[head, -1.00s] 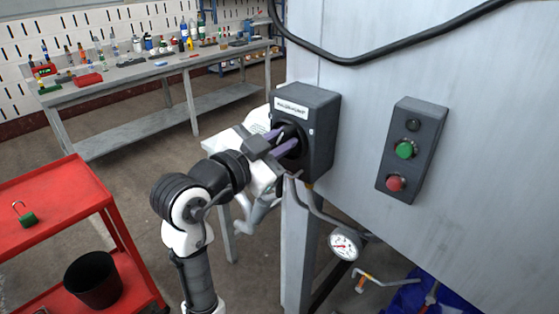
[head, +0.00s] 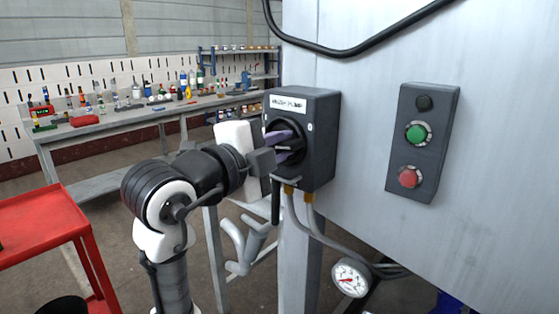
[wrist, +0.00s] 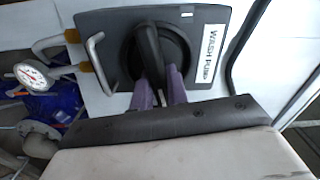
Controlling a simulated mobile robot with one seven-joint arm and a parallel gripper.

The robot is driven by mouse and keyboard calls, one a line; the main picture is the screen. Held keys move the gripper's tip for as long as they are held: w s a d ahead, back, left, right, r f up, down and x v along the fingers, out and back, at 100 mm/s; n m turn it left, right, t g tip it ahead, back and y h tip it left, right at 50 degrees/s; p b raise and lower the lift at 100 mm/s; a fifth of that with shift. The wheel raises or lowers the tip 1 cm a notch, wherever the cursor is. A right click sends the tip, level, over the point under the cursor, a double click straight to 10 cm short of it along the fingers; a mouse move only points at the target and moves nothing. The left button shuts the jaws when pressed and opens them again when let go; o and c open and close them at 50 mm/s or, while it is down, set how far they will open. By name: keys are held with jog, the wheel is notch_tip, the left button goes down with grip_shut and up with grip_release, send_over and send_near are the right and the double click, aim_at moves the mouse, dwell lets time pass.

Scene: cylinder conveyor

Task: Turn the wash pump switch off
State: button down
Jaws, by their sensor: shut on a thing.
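The wash pump switch is a dark grey box (head: 318,150) with a white "WASH PUMP" label (head: 289,104), mounted on the corner of the grey cabinet. It also shows in the wrist view (wrist: 105,45). Its black rotary handle (wrist: 149,55) sits on a round black dial. My gripper (head: 285,145) reaches the dial from the left, and its purple fingers are shut on the handle, one on each side in the wrist view (wrist: 160,88). The fingers partly hide the handle in the head view.
A control box with a green button (head: 417,133) and a red button (head: 408,178) is on the cabinet (head: 365,110) to the right. A pressure gauge (head: 351,278) and conduits hang below the switch. A red cart (head: 40,225) stands left, a workbench (head: 140,118) behind.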

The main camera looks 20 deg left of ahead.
jog(key=shift+f+m+b, duration=0.2)
jog(key=shift+m+b, duration=0.55)
jog(key=shift+m, duration=0.35)
jog(key=c, duration=1.4)
grip_release()
jog(key=b+v, duration=0.1)
jog(key=v, duration=1.2)
jog(key=shift+s+a+r, duration=0.1)
jog(key=shift+s, duration=0.3)
